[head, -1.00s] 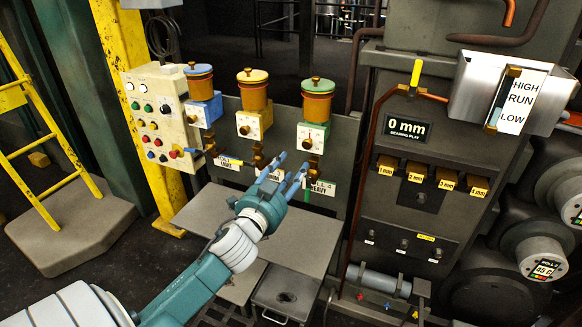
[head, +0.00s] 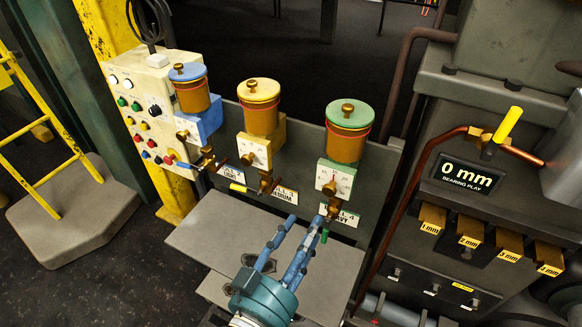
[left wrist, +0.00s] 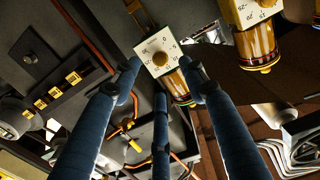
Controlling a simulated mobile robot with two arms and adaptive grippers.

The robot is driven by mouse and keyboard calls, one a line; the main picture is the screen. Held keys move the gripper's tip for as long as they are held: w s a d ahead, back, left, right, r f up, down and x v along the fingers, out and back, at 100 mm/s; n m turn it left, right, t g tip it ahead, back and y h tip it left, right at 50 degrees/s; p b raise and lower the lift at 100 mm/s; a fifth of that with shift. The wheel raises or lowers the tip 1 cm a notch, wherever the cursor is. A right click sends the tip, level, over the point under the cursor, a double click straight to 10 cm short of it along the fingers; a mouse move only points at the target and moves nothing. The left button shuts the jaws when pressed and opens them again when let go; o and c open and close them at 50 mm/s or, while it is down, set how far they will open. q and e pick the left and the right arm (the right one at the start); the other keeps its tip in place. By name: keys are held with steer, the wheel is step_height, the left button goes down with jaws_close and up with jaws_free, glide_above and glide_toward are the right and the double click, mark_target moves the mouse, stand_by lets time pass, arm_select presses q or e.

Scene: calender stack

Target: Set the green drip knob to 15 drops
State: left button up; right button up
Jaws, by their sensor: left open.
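The green-lidded oiler (head: 346,130) is the right one of three on the panel. Its white dial plate (head: 342,177) carries a small brass knob (head: 330,188). In the left wrist view the dial plate (left wrist: 149,47) appears upside down, with the knob (left wrist: 160,59) at its middle. The numbers are small and I cannot tell the setting. My left gripper (head: 305,221) is open and empty, its blue fingers spread below the dial and apart from the knob. In the left wrist view the fingers (left wrist: 160,80) point at the dial. My right gripper is not in view.
A yellow-lidded oiler (head: 259,108) and a blue-lidded one (head: 190,88) stand to the left, with brass fittings below. A grey shelf (head: 215,232) lies under them. A copper pipe (head: 412,155) with a yellow-handled valve (head: 508,124) runs to the right.

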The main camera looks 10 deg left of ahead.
mark_target(328, 194)
arm_select(q)
steer(key=p+x, duration=0.1)
steer(key=x, duration=0.1)
steer(key=p+x, duration=0.1)
steer(key=x, duration=0.2)
steer(key=r+x, duration=0.1)
steer(key=x, duration=0.2)
steer(key=shift+s+d+p, duration=0.1)
steer(key=shift+d+p, duration=0.05)
steer(key=shift+p, duration=0.25)
steer(key=shift+x, duration=0.9)
steer(key=shift+f, duration=0.15)
steer(key=c, duration=0.3)
jaws_close()
steer(key=shift+p, duration=0.45)
steer(key=shift+f+m, duration=0.1)
steer(key=shift+m, duration=0.2)
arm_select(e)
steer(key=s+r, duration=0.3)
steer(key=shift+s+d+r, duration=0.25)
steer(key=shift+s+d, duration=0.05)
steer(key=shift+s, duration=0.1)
